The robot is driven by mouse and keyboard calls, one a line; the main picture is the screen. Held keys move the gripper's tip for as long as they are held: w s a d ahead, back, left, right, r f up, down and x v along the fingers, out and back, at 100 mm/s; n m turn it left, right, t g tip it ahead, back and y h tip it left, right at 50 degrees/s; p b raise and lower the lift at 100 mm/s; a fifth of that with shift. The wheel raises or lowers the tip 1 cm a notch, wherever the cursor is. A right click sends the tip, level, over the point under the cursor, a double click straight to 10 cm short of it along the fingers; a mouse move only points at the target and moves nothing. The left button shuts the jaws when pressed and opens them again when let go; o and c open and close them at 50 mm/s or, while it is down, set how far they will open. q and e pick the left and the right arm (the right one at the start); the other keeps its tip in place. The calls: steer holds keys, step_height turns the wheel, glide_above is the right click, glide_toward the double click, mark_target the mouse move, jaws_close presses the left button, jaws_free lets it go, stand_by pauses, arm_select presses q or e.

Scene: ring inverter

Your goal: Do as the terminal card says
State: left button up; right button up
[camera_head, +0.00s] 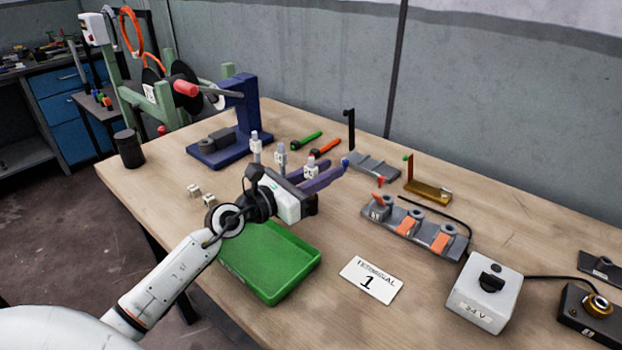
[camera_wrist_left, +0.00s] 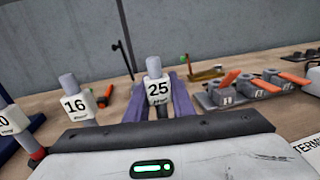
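The terminal card (camera_head: 370,280) lies on the table and reads "TERMINAL 1". A grey block with several sockets and orange levers (camera_head: 402,237) is at right; its numbered sockets also show in the wrist view (camera_wrist_left: 228,99). My left gripper (camera_head: 332,170) has its purple fingers spread on both sides of the upright piece labelled 25 (camera_wrist_left: 158,91), seemingly without pinching it. The pieces labelled 16 (camera_wrist_left: 75,105) and another, ending in 0 (camera_wrist_left: 10,120), stand to its left in the wrist view. My right gripper is not in view.
A green tray (camera_head: 300,283) lies under my left forearm. A white 24 V box (camera_head: 483,293) with a black knob is at front right. A blue stand (camera_head: 245,115), green and orange tools (camera_head: 306,139) and a brass bracket (camera_head: 430,190) stand farther back.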

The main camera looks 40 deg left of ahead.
arm_select(q)
jaws_close()
steer(key=shift+r, duration=0.1)
steer(key=shift+r, duration=0.35)
step_height(320, 180, up, 9)
steer(key=p, duration=0.4)
steer(key=w+d+p, duration=0.1)
steer(key=w+d, duration=0.3)
steer(key=d, duration=0.3)
steer(key=w+d+r+p, duration=0.1)
steer(key=w+d+p, duration=0.1)
steer(key=w+d, duration=0.2)
steer(key=d, duration=0.2)
steer(key=shift+w+d+r, duration=0.2)
steer(key=shift+w+d, duration=0.05)
steer(key=shift+d, duration=0.1)
